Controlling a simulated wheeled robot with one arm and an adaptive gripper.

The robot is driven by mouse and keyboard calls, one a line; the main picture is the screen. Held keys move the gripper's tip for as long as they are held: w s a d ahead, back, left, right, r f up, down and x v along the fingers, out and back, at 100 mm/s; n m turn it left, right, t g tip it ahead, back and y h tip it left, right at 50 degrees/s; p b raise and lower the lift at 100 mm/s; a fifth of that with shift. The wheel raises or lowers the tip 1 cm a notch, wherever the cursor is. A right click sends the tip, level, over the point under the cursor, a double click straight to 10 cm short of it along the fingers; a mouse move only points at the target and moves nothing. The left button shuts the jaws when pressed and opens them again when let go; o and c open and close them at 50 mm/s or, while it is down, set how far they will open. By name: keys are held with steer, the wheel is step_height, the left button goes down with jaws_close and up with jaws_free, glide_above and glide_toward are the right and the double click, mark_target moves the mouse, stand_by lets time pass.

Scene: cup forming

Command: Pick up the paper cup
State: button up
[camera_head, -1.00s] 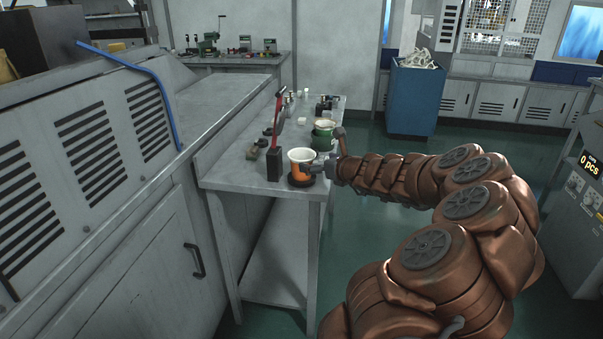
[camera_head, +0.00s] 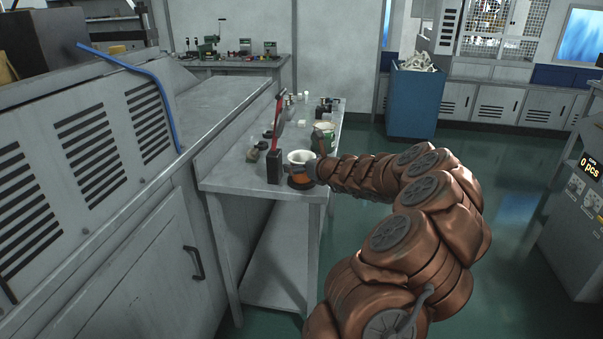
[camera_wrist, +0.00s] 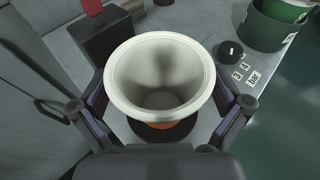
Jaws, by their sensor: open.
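The paper cup (camera_head: 300,157) is white inside with an orange outer wall, and stands upright on a dark round base near the front end of the narrow grey table. In the wrist view I look down into the cup (camera_wrist: 160,62), which fills the middle. My gripper (camera_wrist: 163,110) is open, with one finger on the left of the cup and one on the right. I cannot tell whether either finger touches the wall. In the head view my gripper (camera_head: 315,168) is at the cup's right side and partly covers it.
A black block (camera_head: 274,168) with a red upright handle stands just left of the cup. A green container (camera_head: 324,133) stands behind it, also at upper right in the wrist view (camera_wrist: 270,22). Number tags and a small black disc (camera_wrist: 230,50) lie nearby. A grey machine borders the table's left.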

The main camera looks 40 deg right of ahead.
steer(key=shift+c, duration=0.3)
steer(key=c, duration=0.9)
